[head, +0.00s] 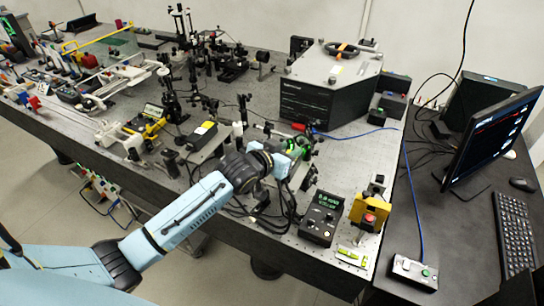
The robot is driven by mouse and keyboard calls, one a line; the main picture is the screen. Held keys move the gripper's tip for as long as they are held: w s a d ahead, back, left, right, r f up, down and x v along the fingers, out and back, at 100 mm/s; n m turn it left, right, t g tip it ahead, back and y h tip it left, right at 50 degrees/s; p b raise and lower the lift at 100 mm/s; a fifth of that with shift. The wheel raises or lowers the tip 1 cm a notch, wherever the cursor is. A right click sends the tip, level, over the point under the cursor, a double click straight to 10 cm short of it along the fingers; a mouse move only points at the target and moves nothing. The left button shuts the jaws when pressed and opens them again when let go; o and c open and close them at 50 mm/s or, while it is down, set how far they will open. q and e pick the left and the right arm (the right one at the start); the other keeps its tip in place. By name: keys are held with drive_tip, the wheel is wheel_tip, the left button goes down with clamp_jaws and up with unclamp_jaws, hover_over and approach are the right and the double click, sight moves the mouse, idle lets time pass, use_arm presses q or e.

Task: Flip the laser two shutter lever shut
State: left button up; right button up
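My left arm reaches in from the lower left over the optical bench (120,172). My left gripper (288,158) is at the bench's near right part, among small dark optic mounts. A bright green-lit part (297,148) shows right at its fingertips; I cannot tell whether they touch it. The wrist and the clutter hide the fingers, so open or shut does not show. I cannot make out the laser two shutter lever or its position at this size. My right gripper is not in view.
A black controller (321,216) with a green display stands just right of the gripper. A large grey instrument (330,82) stands behind. A monitor (492,135) and keyboard (514,231) are on the right desk.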

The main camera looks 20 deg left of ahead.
use_arm(q)
drive_tip(key=v, duration=0.7)
drive_tip(key=shift+s, duration=0.2)
drive_tip(key=shift+a, duration=0.1)
